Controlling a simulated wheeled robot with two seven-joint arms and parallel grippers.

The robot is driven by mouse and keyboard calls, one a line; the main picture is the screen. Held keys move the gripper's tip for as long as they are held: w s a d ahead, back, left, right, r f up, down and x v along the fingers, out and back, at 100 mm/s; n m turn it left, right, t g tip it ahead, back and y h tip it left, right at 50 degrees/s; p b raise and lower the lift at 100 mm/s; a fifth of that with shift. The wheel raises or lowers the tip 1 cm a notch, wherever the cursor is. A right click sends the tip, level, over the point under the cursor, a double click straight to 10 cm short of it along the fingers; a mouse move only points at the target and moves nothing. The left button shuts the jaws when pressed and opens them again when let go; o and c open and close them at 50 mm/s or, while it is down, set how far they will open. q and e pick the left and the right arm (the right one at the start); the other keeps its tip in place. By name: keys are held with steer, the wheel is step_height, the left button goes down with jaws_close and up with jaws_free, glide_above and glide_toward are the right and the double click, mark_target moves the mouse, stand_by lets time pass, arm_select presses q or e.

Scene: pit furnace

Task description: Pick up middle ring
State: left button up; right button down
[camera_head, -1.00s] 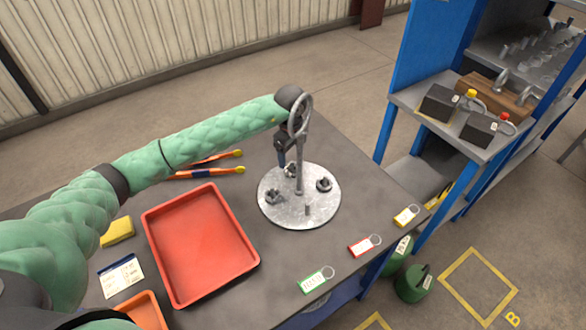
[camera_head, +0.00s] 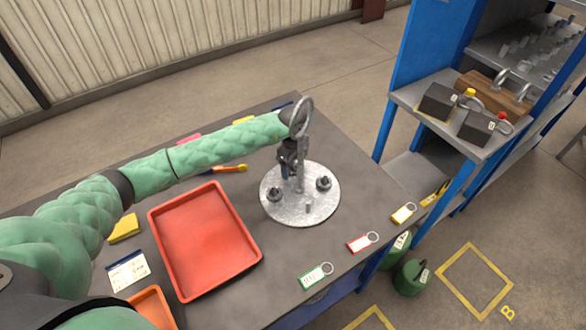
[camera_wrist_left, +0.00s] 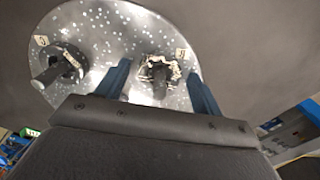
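In the left wrist view, a dark ring with a pale, notched edge (camera_wrist_left: 160,70) lies between the open blue fingers of the left gripper (camera_wrist_left: 159,64); contact cannot be told. Another dark ring (camera_wrist_left: 58,64) is left of them. My right gripper is not in view.
A red tray (camera_head: 205,240) and part of an orange tray (camera_head: 150,306) are left of the plate. Green (camera_head: 316,275), red (camera_head: 362,242) and yellow (camera_head: 403,213) tags line the front edge. A blue shelf rack (camera_head: 410,80) stands to the right.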

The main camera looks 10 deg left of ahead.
arm_select(q)
steer(key=c, duration=1)
steer(key=shift+r, duration=0.1)
